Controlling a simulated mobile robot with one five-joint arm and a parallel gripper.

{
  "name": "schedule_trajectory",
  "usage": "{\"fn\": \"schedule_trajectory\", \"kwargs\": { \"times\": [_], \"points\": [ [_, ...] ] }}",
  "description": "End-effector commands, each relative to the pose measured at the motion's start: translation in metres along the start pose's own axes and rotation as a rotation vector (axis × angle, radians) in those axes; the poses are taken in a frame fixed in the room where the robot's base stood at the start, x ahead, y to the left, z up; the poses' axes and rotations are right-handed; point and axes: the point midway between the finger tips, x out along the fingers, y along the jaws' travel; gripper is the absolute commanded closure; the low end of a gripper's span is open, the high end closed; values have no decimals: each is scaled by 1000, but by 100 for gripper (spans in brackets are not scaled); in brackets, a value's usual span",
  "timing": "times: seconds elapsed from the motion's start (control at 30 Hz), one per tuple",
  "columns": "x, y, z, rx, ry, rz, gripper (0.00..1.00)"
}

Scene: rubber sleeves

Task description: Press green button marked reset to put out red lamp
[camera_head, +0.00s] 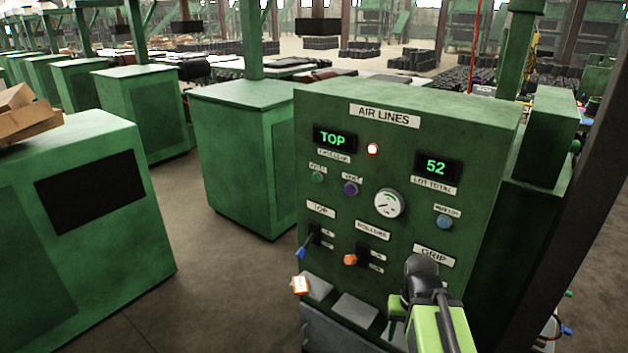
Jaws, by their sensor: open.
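The green panel (470,170) headed AIR LINES faces me. Its red lamp (373,148) glows at the upper middle, right of a display reading TOP. A small green button (317,177) sits below that display, under a small label too blurred to read surely. A purple button (350,188) is just to its right. My black and lime arm rises in front of the panel's lower right. My gripper (391,326) is partly hidden at its lower left, low by the panel and well below and right of the green button. It is open, and I see nothing in it.
The panel also bears a gauge (389,203), a blue button (444,221), a blue-handled lever (302,252) and an orange-knobbed lever (350,260). My arm covers the area below the GRIP label. Green cabinets (245,160) stand left; bare floor lies between.

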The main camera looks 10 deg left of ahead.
Motion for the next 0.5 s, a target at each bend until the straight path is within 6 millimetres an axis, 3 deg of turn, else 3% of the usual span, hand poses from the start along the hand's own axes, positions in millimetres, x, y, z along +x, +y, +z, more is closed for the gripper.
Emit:
{"fn": "schedule_trajectory", "kwargs": {
  "times": [0.03,0.37,0.5],
  "points": [
    [0,0,0,0,0,0,54],
    [0,0,0,0,0,0,97],
    [0,0,0,0,0,0,100]
  ]
}}
